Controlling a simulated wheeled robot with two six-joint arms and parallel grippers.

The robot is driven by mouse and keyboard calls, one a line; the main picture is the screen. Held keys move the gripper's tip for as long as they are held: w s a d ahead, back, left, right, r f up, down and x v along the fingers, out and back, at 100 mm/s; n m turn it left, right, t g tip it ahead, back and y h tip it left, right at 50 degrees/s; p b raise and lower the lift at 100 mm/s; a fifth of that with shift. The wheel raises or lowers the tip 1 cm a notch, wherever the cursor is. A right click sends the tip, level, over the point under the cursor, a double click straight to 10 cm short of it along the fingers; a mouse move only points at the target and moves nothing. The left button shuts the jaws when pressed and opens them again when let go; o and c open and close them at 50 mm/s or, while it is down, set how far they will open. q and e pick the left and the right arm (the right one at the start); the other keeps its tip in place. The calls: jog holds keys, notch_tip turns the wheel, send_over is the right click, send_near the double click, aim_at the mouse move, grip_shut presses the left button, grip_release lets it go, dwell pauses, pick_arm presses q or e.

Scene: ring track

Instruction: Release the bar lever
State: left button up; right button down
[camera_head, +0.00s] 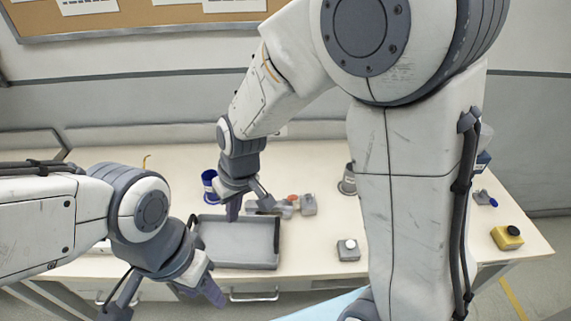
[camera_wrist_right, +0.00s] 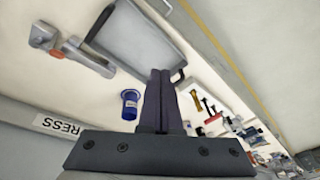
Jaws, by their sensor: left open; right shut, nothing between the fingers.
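The bar lever (camera_wrist_right: 88,60) is a grey bar in the right wrist view. It runs from a grey block with an orange-red round knob (camera_wrist_right: 55,54) alongside the tray. In the head view the lever's fixture (camera_head: 283,208) lies behind the tray, partly hidden by my right gripper (camera_head: 236,214). In the wrist view my right gripper (camera_wrist_right: 158,72) is shut and empty, apart from the lever. I cannot tell the lever's exact angle. My left gripper (camera_head: 166,298) is open and empty at the table's front left.
A grey tray (camera_head: 240,264) lies in front of the lever. A blue cup (camera_head: 209,186) stands left of it. A grey block with a white button (camera_head: 348,252) is right of the tray. A yellow box (camera_head: 507,238) sits far right. My right arm hides much of the table's right side.

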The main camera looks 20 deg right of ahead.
jog(key=w+d+f+m+t+h+p, duration=0.1)
jog(key=w+d+m+p, duration=0.1)
jog(key=w+d+p, duration=0.4)
jog(key=w+d+f+m+t+p, duration=0.1)
jog(key=w+d, duration=0.2)
jog(key=w, duration=0.5)
pick_arm(q)
notch_tip(320, 180, up, 14)
jog(key=p, duration=0.4)
jog(key=shift+f, duration=0.15)
pick_arm(e)
jog(key=w+d+f+m, duration=0.1)
jog(key=w+d+f, duration=0.1)
jog(key=d, duration=0.3)
jog(key=w+d+f+m+h, duration=0.1)
jog(key=w+d+f, duration=0.1)
jog(key=d+f, duration=0.2)
jog(key=shift+w+d+h, duration=0.25)
jog(key=shift+d+h, duration=0.05)
jog(key=shift+d, duration=0.8)
jog(key=shift+f, duration=0.15)
